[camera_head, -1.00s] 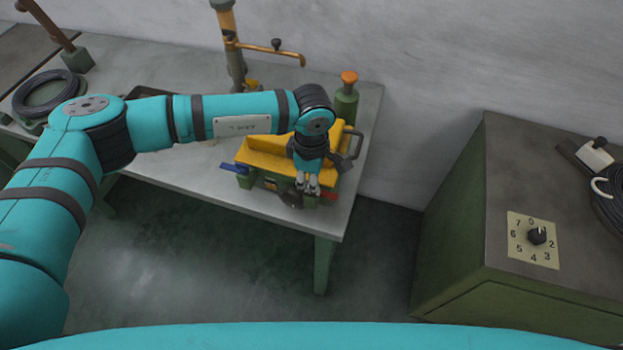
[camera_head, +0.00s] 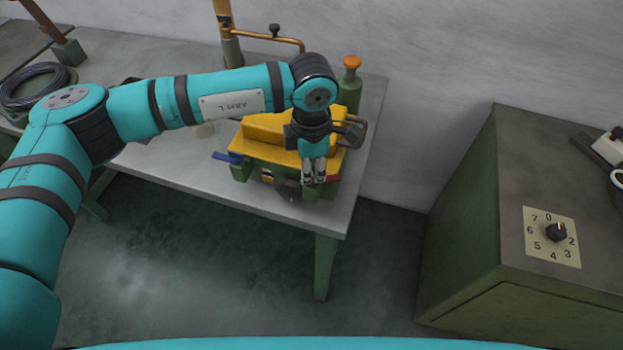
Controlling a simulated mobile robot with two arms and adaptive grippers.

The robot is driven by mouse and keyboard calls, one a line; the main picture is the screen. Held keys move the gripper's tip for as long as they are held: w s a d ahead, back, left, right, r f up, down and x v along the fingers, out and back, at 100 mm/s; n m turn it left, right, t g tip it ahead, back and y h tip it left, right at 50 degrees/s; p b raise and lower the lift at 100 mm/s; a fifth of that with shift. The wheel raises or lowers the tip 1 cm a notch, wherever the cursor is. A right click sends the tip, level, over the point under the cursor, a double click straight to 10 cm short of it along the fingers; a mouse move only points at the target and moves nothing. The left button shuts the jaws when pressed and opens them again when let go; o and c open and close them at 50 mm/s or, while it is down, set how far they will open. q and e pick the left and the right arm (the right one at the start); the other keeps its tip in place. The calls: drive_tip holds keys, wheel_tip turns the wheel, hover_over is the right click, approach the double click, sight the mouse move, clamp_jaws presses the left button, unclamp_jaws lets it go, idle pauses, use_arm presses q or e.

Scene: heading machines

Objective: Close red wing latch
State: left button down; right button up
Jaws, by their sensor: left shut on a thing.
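The yellow and green machine (camera_head: 270,128) stands near the right end of the grey table. A blue wing latch (camera_head: 228,157) sticks out at its left front. A small part of the red wing latch (camera_head: 333,178) shows at its right front corner, beside my fingers. My left gripper (camera_head: 314,182) points down at this corner and is shut on the red latch; the fingers and wrist hide most of the latch. My right gripper is out of view.
A green bottle-like post with an orange top (camera_head: 352,66) stands behind the machine, near a brass pipe (camera_head: 270,38). A green cabinet with a numbered dial (camera_head: 556,232) stands at the right. A gap of floor separates it from the table (camera_head: 175,160).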

use_arm(q)
drive_tip(key=n+b, duration=0.2)
drive_tip(key=b, duration=0.1)
drive_tip(key=n+b, duration=0.6)
drive_tip(key=shift+f+b, duration=0.25)
drive_tip(key=shift+b, duration=0.05)
drive_tip(key=n+b, duration=0.2)
drive_tip(key=n, duration=0.1)
drive_tip(key=shift+r+n+b, duration=0.15)
drive_tip(key=shift+n+b, duration=0.15)
drive_tip(key=shift+b, duration=0.1)
drive_tip(key=shift+r+n+b, duration=0.1)
drive_tip(key=shift+n+b, duration=0.25)
drive_tip(key=shift+n, duration=0.15)
drive_tip(key=c, duration=1.5)
unclamp_jaws()
drive_tip(key=shift+r, duration=0.1)
wheel_tip(320, 180, up, 12)
drive_tip(key=shift+f, duration=0.1)
